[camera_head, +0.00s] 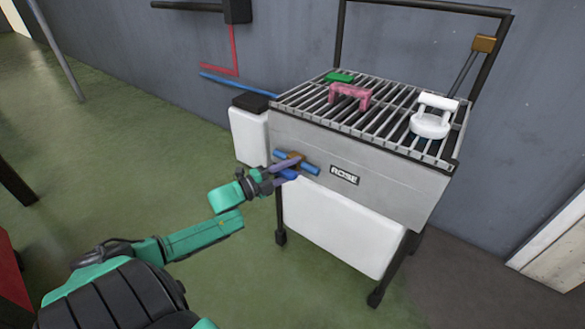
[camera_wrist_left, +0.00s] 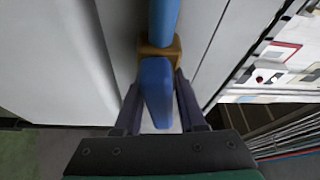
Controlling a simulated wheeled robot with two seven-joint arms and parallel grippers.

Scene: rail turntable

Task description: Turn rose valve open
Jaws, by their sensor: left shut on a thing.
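The rose valve is a blue handle on a brass-coloured body (camera_head: 289,162), on the front of a grey sink-like unit (camera_head: 390,182) beside a label reading ROSE (camera_head: 344,175). A blue pipe (camera_head: 311,168) runs through the body. My left gripper (camera_head: 284,172) is at the valve. In the left wrist view, the blue handle (camera_wrist_left: 156,90) stands between the two fingers (camera_wrist_left: 158,105), in front of the brass body (camera_wrist_left: 160,52). The gripper is shut on the handle. The fingertips are partly hidden behind it. My right gripper is not in view.
A metal grate (camera_head: 385,105) tops the unit, with a pink bracket (camera_head: 350,92), a green block (camera_head: 340,77) and a white round piece (camera_head: 430,125) on it. A white tank (camera_head: 248,135) with a black lid stands at its left. Green floor (camera_head: 130,130) is open to the left.

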